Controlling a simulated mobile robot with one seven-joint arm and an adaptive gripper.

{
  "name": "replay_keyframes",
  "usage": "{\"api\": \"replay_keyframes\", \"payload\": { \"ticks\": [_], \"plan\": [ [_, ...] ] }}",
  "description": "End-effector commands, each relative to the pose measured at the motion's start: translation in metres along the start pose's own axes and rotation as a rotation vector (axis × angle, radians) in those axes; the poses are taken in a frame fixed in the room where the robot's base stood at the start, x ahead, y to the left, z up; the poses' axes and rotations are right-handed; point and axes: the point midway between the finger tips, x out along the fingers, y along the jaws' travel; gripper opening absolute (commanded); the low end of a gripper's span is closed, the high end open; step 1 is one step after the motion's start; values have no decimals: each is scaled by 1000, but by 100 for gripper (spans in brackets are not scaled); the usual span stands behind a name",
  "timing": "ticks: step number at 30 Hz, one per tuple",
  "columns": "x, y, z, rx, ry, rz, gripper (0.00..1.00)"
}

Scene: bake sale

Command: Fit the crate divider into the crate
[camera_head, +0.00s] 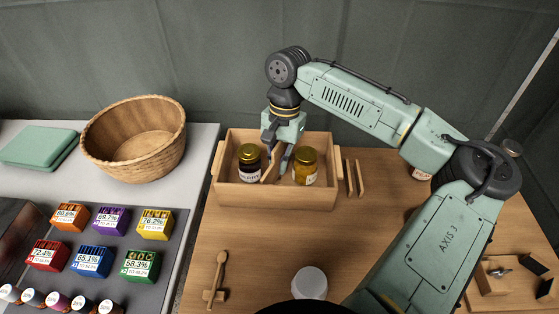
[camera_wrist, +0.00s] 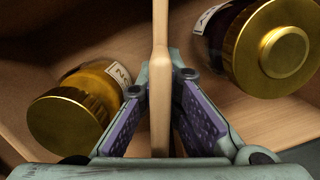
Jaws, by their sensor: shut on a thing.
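The wooden crate (camera_head: 275,196) stands on the table with two gold-lidded jars in it. The dark jar (camera_head: 249,164) is on the left and the amber jar (camera_head: 305,167) on the right. My gripper (camera_head: 275,158) reaches down into the crate between the jars. It is shut on a thin wooden divider (camera_head: 268,173), seen edge-on in the wrist view (camera_wrist: 160,95), between the purple finger pads. In the wrist view the amber jar (camera_wrist: 75,110) is left of the divider and the dark jar (camera_wrist: 268,45) right. Whether the divider touches the crate floor cannot be told.
Two thin wooden slats (camera_head: 354,178) stand just right of the crate. A wicker basket (camera_head: 135,140) is on the white counter to the left. A wooden spoon (camera_head: 218,278) and a white-lidded container (camera_head: 309,284) are in front. The table directly before the crate is clear.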

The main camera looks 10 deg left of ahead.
Motion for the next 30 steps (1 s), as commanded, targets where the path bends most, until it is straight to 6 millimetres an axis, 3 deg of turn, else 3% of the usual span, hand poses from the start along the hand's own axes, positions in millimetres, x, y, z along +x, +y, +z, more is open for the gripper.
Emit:
{"api": "replay_keyframes", "payload": {
  "ticks": [5, 6, 10, 20, 25, 30],
  "plan": [
    [2, 0, 0, 0, -1, 0, 0],
    [3, 0, 0, 0, 0, 0, 7],
    [3, 0, 0, 0, 0, 1, 14],
    [0, 0, 0, 1, 1, 1, 14],
    [-20, 0, -1, 1, 2, -1, 14],
    [-57, -1, -1, 1, 2, -1, 14]
  ]
}}
